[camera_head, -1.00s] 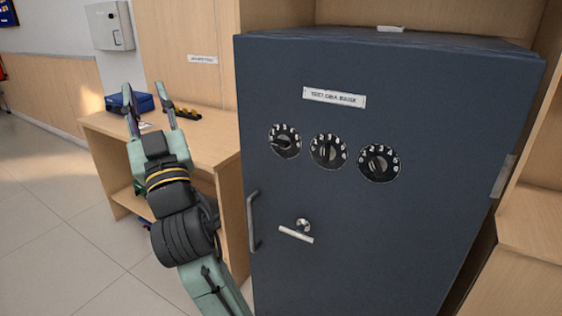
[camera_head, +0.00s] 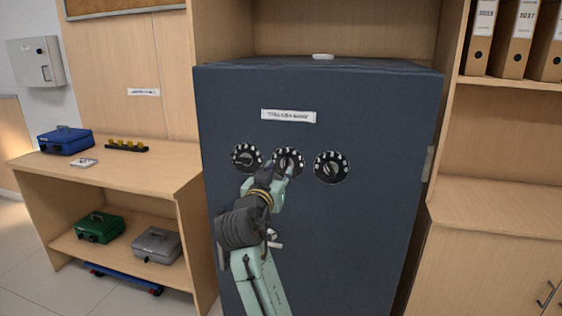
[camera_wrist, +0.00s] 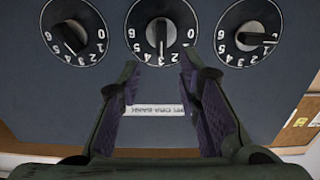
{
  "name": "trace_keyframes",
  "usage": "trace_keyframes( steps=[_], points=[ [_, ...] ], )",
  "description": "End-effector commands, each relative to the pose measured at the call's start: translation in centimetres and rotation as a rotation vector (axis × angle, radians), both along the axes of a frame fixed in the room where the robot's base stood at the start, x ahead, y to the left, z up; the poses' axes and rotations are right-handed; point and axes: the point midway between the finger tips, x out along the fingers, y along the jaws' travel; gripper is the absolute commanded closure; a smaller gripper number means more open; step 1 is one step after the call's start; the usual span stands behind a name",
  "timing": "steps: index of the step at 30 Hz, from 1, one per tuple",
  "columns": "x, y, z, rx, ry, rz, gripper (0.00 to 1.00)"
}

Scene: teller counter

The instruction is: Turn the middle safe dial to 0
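The dark blue safe (camera_head: 360,235) has three round black dials in a row. The middle dial (camera_head: 289,157) is partly covered by my gripper (camera_head: 277,168), which is in front of it. In the wrist view, which is upside down, the middle dial (camera_wrist: 162,30) is centred beyond my fingertips. Its pointer is aimed straight down in that picture, near the middle of the scale, with 0 at the right end and 6 at the left. My gripper (camera_wrist: 160,72) is open and empty, with a finger to either side of the dial's lower part; contact cannot be told.
The left dial (camera_head: 246,157) and right dial (camera_head: 332,167) are close beside the middle one. A white label (camera_head: 288,116) is above the dials. A wooden desk (camera_head: 130,180) with cash boxes stands left; a wooden cabinet (camera_head: 490,240) stands right.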

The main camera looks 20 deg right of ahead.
Motion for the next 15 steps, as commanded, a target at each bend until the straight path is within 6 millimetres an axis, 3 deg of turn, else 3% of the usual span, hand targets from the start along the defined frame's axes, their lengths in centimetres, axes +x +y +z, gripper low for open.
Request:
trace_keyframes(
  steps=[9, 15],
  points=[
    [4.7, -3.1, 0.3, -0.002, 0.001, 0.001, 0.68],
    [5.9, -3.9, 0.1, -0.001, -0.001, 0.002, 0.68]
  ],
)
